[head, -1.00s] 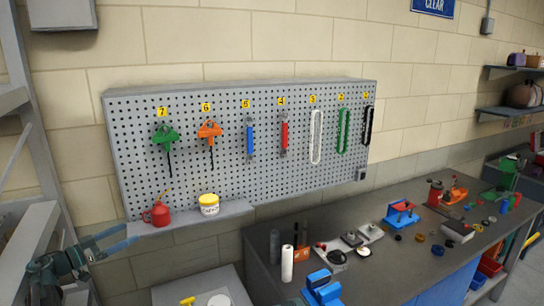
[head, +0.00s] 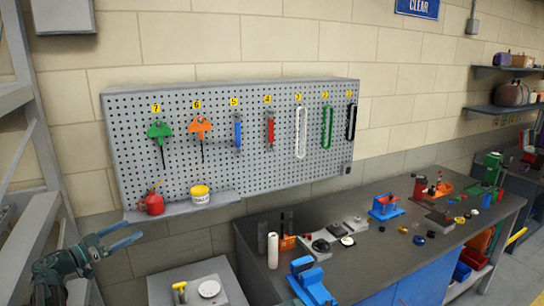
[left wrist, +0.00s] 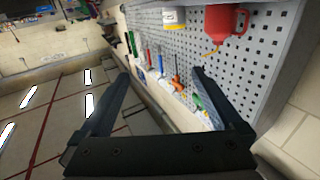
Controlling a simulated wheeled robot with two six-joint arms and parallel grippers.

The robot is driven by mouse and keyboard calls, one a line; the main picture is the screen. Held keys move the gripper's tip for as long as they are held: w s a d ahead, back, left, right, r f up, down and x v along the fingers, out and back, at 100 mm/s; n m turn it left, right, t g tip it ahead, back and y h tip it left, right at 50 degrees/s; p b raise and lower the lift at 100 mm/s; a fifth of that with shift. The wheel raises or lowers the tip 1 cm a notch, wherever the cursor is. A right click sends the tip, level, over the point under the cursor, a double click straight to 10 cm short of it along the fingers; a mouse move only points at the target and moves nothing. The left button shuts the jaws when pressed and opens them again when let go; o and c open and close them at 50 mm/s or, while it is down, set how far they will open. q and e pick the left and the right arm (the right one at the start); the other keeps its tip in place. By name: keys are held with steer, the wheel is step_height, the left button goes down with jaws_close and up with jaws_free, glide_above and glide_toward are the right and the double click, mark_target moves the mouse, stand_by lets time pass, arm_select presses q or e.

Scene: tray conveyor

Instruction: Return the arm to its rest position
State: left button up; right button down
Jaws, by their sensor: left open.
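My left gripper (head: 120,241) is at the lower left of the head view, with its two blue fingers apart and nothing between them. It is left of and below the small grey shelf (head: 222,201) under the pegboard, apart from it. In the left wrist view its dark fingers (left wrist: 165,95) are spread, with the pegboard (left wrist: 265,50) beyond. My right gripper is not in view.
A red oil can (head: 154,204) and a yellow-white tub (head: 200,195) stand on the shelf. The pegboard (head: 130,120) holds several numbered tools. A cluttered workbench (head: 375,262) stands to the right; a grey metal frame (head: 30,150) rises at the far left.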

arm_select(q)
steer(key=w+d+r+n+t+y, duration=0.3)
steer(key=w+d+n+t+y, duration=0.4)
steer(key=y, duration=0.3)
steer(key=d+f+n+g+y+b, duration=0.1)
steer(key=d+f+n+g+y, duration=0.2)
steer(key=d+f+g+y, duration=0.25)
steer(key=s+d+f+g, duration=0.7)
steer(key=s+d+f, duration=0.4)
steer(key=f, duration=0.3)
steer(key=s+d+f+m+g+h, duration=0.1)
steer(key=s+d+f+m+g, duration=0.2)
steer(key=s+d, duration=0.4)
steer(key=s+d+f+m+g+h+b, duration=0.1)
steer(key=s+d+f+g, duration=0.4)
steer(key=s, duration=1.2)
steer(key=d+m+g+h, duration=0.1)
steer(key=d+m, duration=0.1)
steer(key=d, duration=0.1)
steer(key=shift+d, duration=0.2)
steer(key=shift+a+f+g+h, duration=0.1)
steer(key=shift+g+h, duration=0.15)
